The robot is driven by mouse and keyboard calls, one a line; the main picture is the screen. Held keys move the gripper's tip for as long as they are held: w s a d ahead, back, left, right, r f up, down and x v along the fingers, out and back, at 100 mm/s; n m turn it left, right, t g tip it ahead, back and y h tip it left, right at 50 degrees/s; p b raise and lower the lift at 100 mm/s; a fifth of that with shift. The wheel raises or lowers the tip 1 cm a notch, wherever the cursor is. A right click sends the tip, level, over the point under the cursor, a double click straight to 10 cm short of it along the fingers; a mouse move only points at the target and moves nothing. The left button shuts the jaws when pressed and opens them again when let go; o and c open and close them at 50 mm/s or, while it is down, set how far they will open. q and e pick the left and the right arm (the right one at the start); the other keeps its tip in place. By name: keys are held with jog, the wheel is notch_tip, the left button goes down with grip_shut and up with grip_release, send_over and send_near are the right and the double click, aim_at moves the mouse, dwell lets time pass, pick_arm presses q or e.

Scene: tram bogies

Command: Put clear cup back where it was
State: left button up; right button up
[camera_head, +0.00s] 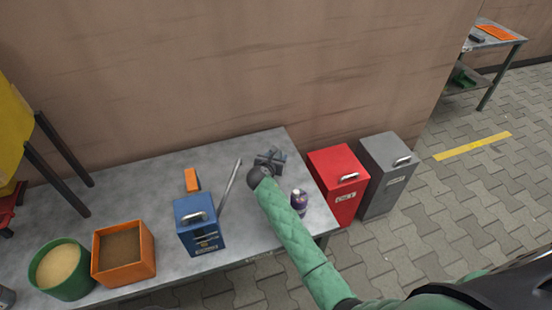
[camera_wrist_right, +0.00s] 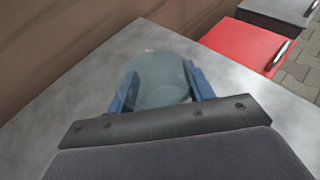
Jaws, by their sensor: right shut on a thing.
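My right gripper (camera_head: 270,160) reaches over the back right part of the grey table, its arm in a green sleeve. In the right wrist view its two blue fingers (camera_wrist_right: 160,92) are shut on the clear cup (camera_wrist_right: 152,75), a see-through, greyish vessel between them. The table top lies behind the cup; I cannot tell whether the cup touches it. In the head view the cup is too small and hidden by the gripper to make out. My left gripper is not in view.
On the table (camera_head: 265,225) are a purple can (camera_head: 299,200), a blue box (camera_head: 199,224), an orange block (camera_head: 192,180), a metal bar (camera_head: 230,185), an orange bin (camera_head: 124,254) and a green pot (camera_head: 62,268). Red (camera_head: 339,184) and grey (camera_head: 386,175) bins stand right of it. A wall is behind.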

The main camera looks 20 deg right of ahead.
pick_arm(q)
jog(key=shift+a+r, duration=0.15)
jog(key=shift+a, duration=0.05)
pick_arm(e)
jog(key=shift+f, duration=0.5)
jog(key=o, duration=1)
jog(key=shift+f, duration=0.1)
jog(key=shift+c, duration=0.2)
jog(key=b+v, duration=0.1)
jog(key=v, duration=0.9)
jog(key=shift+s+a+r, duration=0.15)
jog(key=shift+s+r, duration=0.05)
jog(key=shift+s, duration=0.1)
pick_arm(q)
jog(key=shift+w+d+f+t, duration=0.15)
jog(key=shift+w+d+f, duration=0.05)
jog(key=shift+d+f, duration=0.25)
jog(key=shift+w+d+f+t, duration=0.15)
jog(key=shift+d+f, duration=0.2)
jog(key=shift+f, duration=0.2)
pick_arm(e)
jog(key=shift+s+a+r, duration=0.25)
jog(key=shift+s+a, duration=0.1)
jog(key=shift+s, duration=0.15)
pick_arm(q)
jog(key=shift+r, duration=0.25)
